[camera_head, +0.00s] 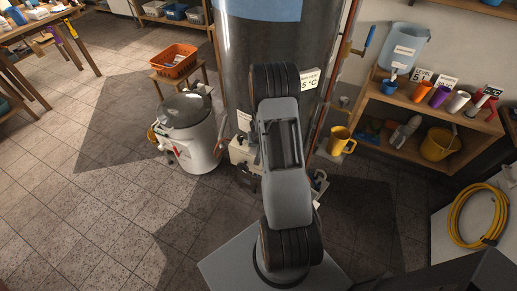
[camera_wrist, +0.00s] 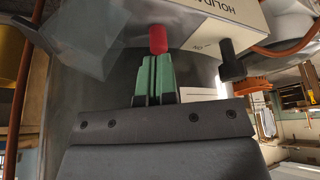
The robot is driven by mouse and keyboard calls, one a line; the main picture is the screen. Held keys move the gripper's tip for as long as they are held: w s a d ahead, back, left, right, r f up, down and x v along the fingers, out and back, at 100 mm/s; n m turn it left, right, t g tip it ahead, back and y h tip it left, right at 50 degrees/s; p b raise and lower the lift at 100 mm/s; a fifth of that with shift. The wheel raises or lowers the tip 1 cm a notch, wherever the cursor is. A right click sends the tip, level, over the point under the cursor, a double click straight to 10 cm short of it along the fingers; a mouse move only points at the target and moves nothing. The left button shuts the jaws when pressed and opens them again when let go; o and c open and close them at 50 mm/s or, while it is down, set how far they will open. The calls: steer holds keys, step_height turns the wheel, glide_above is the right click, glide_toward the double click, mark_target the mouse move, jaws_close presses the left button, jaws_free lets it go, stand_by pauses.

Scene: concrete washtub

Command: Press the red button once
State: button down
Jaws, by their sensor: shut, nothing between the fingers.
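The red button (camera_wrist: 158,40) is a small red cylinder sticking out from the pale control box (camera_wrist: 205,28) in the wrist view. My gripper (camera_wrist: 155,62) has green fingertips that are shut together with nothing between them. The tips point at the red button and end right at its near end in the picture. I cannot tell whether they touch it or are a little short of it. In the head view the pale box (camera_head: 241,152) shows partly beside my arm, and my arm hides the button and my gripper.
A black knob (camera_wrist: 232,62) sticks out of the box close to the right of the red button. The big dark tank (camera_head: 235,60) stands behind. A lidded white tub (camera_head: 190,135) is to its left, and a shelf (camera_head: 415,115) with cups and a yellow jug (camera_head: 338,139) are at right.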

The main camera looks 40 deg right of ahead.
steer(key=shift+f+b, duration=0.55)
steer(key=shift+f, duration=0.15)
steer(key=shift+r, duration=0.1)
steer(key=shift+r+p, duration=1.25)
steer(key=shift+p, duration=0.2)
steer(key=shift+r, duration=0.1)
step_height(320, 180, up, 5)
steer(key=p, duration=0.5)
stand_by(0.4)
